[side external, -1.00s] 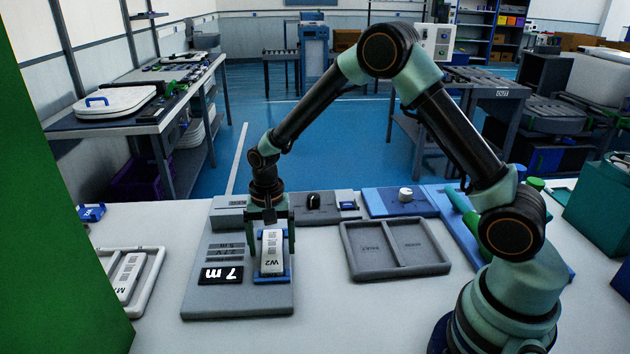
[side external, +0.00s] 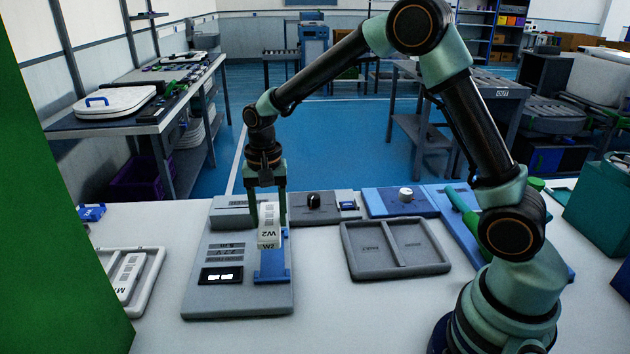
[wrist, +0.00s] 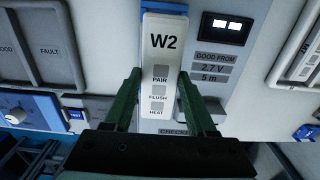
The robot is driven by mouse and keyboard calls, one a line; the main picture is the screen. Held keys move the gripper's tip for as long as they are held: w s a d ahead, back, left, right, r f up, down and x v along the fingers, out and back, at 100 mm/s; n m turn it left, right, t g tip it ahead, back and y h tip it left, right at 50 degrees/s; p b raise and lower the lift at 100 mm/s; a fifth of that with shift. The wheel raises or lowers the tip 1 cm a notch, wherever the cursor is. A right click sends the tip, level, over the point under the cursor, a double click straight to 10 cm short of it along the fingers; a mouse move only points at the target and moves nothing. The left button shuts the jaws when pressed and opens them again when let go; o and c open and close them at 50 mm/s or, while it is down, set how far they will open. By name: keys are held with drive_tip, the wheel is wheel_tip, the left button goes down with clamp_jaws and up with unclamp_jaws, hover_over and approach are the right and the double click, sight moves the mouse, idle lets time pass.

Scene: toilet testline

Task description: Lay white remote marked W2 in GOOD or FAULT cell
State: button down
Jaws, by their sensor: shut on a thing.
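The white remote marked W2 (side external: 269,222) is held in my gripper (side external: 268,208), tilted, just above the blue cradle (side external: 271,268) of the grey tester (side external: 220,295). In the wrist view the remote (wrist: 160,60) lies between the two green fingers (wrist: 160,85), its W2 mark and PAIR, FLUSH and HEAT buttons showing. The grey two-cell tray (side external: 352,262) is to the right of the tester, both cells empty. In the wrist view its cells read GOOD (wrist: 8,65) and FAULT (wrist: 50,65); FAULT is nearer the tester.
The tester's display (side external: 221,275) shows two white blocks; its label (wrist: 215,68) reads GOOD FROM 2.7 V, 5 m. Another white remote (side external: 128,277) lies in a pale tray at left. A panel with a black knob (side external: 314,201) and a blue box with a white knob (side external: 405,194) stand behind.

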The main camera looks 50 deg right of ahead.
wheel_tip(320, 180, up, 11)
hover_over(413, 245)
wheel_tip(413, 245, down, 20)
drive_tip(key=shift+f, duration=0.1)
idle(0.5)
drive_tip(key=c, duration=0.5)
unclamp_jaws()
drive_tip(key=shift+f, duration=0.1)
